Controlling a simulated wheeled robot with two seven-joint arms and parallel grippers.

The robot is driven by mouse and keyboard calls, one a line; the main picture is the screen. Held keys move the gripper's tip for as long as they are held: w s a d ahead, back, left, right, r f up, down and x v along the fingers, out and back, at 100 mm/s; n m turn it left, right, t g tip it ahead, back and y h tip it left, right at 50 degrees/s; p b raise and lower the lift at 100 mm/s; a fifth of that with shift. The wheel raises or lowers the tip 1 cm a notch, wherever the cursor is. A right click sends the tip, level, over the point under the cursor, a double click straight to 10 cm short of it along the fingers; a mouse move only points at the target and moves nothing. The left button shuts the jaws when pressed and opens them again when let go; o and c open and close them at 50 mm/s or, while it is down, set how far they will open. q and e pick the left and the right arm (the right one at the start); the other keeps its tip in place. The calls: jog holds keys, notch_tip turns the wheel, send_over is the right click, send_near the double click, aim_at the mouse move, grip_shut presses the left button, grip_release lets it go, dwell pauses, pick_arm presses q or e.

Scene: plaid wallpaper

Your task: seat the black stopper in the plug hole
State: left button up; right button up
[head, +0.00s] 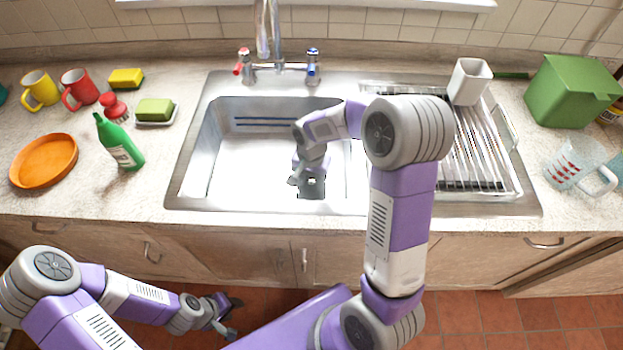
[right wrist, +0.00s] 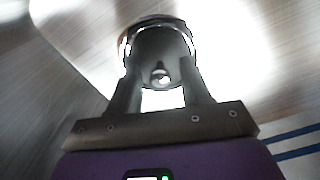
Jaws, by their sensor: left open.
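The black stopper (right wrist: 158,45) shows in the right wrist view as a dark round shape with a small ring on it. My right gripper (right wrist: 160,78) has its fingers on either side of the stopper and appears shut on it. In the head view my right gripper (head: 308,182) is low inside the sink basin (head: 240,150), near its front wall. A thin bright curved edge borders the stopper; I cannot tell whether this is the plug hole's rim or how the stopper sits against it. My left gripper (head: 232,317) is open and empty below the counter front.
The faucet (head: 268,40) stands behind the basin. A drying rack (head: 475,150) with a white cup (head: 469,82) is at right. A green bottle (head: 120,145), orange plate (head: 44,160) and sponges (head: 155,110) are at left. My right arm covers the basin's right side.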

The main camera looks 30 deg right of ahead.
aim_at(312, 181)
jog(key=shift+r+p, duration=0.3)
jog(key=shift+r, duration=0.25)
notch_tip(312, 181, up, 11)
jog(key=p, duration=0.3)
jog(key=shift+r+p, duration=0.15)
jog(key=shift+p, duration=0.15)
